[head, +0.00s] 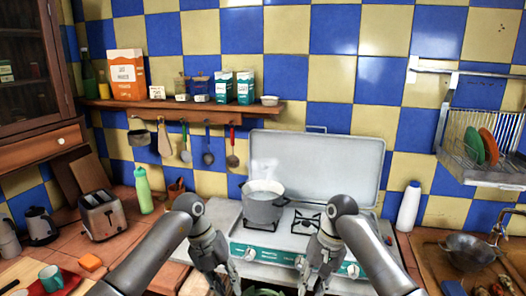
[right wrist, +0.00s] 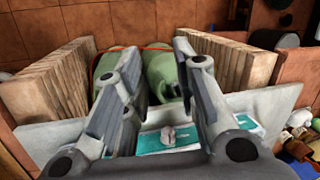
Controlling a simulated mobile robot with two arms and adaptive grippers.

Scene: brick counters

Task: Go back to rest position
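My left gripper (head: 226,284) hangs down in front of the stove at the lower middle of the head view. Its fingers look apart, with nothing seen between them. My right gripper (head: 312,285) hangs beside it to the right, also in front of the stove. In the right wrist view the right gripper's two fingers (right wrist: 150,75) are wide apart and empty. Both forearms bend down from raised elbows. The fingertips of both grippers sit near the bottom edge of the head view.
A steaming pot (head: 264,203) stands on the stove (head: 316,158), whose lid is up. A toaster (head: 102,213) and a green bottle (head: 144,190) stand on the left counter. A white bottle (head: 409,206) stands right of the stove. A wok (head: 467,250) is at the right.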

